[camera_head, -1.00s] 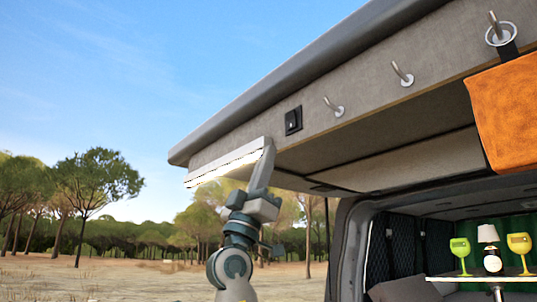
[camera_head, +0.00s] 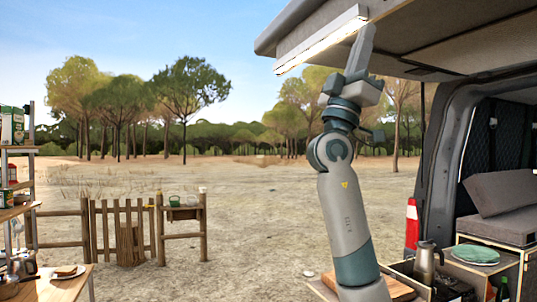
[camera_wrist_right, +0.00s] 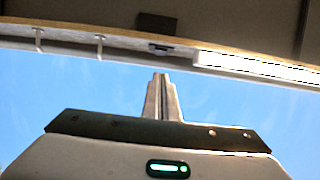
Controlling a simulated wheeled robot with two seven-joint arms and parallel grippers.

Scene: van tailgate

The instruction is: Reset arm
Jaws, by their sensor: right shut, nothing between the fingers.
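My right arm rises in the middle right of the head view, with its right gripper (camera_head: 368,30) pointing up beside the lit light strip (camera_head: 318,42) under the raised tailgate (camera_head: 290,28). The jaws are shut and empty. In the right wrist view the closed fingers (camera_wrist_right: 162,78) point up against blue sky, below the tailgate edge. The light strip (camera_wrist_right: 255,66) is at upper right there. Whether the fingertips touch the tailgate cannot be told from the head view; the wrist view shows a gap in the picture. My left gripper is not in view.
Two hooks (camera_wrist_right: 99,46) hang from the tailgate edge. Shelves (camera_head: 15,150) and a wooden fence (camera_head: 125,230) are at left; open ground lies between.

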